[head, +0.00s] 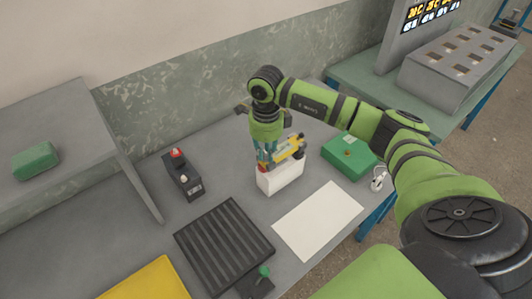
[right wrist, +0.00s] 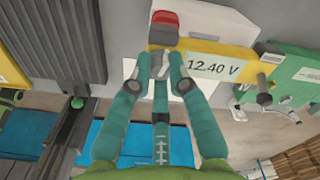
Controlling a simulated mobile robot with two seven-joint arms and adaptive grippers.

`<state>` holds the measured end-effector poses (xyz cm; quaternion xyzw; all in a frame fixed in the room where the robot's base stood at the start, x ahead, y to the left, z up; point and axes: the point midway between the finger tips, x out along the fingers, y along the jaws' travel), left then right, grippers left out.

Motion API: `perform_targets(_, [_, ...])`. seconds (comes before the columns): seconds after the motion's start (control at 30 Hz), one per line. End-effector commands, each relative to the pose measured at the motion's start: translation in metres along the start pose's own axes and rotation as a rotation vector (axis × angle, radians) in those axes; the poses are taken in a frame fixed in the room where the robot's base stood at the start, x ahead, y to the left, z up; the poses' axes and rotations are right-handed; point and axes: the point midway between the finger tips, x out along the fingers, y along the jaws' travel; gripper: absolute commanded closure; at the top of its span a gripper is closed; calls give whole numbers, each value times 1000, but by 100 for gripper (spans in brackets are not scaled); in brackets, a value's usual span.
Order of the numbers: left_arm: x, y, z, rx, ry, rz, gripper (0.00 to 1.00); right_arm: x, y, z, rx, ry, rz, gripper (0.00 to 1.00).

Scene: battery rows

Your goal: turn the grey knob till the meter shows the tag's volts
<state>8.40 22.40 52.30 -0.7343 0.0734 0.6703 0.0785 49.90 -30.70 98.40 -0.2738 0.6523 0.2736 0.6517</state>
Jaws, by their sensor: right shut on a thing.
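My right gripper (head: 266,160) points down at a yellow device (head: 291,147) on a white block (head: 281,179). In the right wrist view its teal fingers (right wrist: 158,72) are shut on a small grey knob (right wrist: 160,60). The fingers partly cover the knob. A white tag (right wrist: 212,66) beside it on the yellow bar (right wrist: 240,50) reads 12.40 V. A red part (right wrist: 165,20) sits just beyond the knob. I cannot make out a meter reading in either view. My left gripper is not in view.
A green box (head: 349,156) stands right of the white block. A small black device with a red top (head: 178,154) stands to the left. A ribbed black mat (head: 224,245) and a white sheet (head: 318,220) lie in front. A grey slotted rack (head: 462,62) stands at the back right.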

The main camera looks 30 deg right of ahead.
Motion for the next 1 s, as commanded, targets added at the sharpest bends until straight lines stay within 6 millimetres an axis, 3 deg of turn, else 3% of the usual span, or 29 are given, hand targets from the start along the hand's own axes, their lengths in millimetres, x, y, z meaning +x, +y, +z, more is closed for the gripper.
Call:
perform_targets(0.5, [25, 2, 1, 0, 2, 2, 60, 1, 0, 0, 460, -1, -1, 100])
perform_targets(1.0, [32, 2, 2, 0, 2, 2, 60, 0, 0, 0, 681, -1, 0, 100])
